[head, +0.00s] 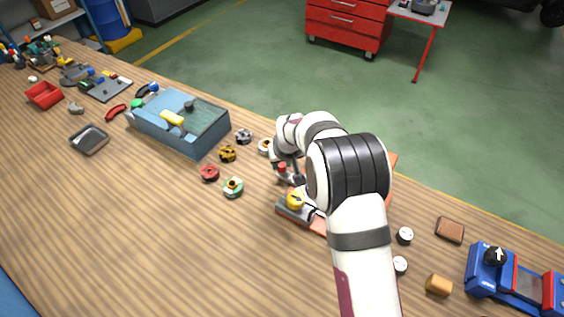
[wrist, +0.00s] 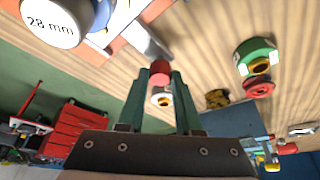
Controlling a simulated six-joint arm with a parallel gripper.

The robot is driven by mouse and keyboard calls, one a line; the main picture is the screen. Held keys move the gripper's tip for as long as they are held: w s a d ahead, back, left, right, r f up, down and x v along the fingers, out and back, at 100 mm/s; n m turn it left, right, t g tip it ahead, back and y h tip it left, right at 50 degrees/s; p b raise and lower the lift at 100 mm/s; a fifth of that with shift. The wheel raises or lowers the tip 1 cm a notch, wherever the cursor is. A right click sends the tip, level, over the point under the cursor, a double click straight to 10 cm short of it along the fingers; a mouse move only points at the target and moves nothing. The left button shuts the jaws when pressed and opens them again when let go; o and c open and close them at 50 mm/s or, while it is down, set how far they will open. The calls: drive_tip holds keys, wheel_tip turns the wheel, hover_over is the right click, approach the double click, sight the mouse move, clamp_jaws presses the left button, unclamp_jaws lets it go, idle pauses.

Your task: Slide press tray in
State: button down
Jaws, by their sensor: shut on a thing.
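My gripper (wrist: 160,78) is shut on a small red knob (wrist: 160,68), with one dark green finger on each side of it. The knob joins a grey metal piece (wrist: 146,40) beside an orange base (wrist: 118,44). In the head view the red knob (head: 282,168) shows at my gripper (head: 287,174), low over the bench. The orange base (head: 318,226) carries a grey block with a yellow round part (head: 295,200). My arm hides most of the press, and I cannot make out the tray's full outline. A white cap marked 28 mm (wrist: 52,22) is close to the wrist camera.
Several loose round parts lie left of the press, including a green one (head: 233,187) and a red one (head: 209,173). A blue-grey box (head: 175,133) stands beyond them. A blue device (head: 490,270) is at the far right. The wooden bench (head: 130,230) is bare at front left.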

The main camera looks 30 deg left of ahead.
idle(0.3)
drive_tip(key=d, duration=0.4)
drive_tip(key=shift+d, duration=0.3)
drive_tip(key=c, duration=0.6)
unclamp_jaws()
drive_tip(key=v, duration=1.5)
drive_tip(key=shift+s+d+r, duration=0.1)
drive_tip(key=shift+r, duration=0.3)
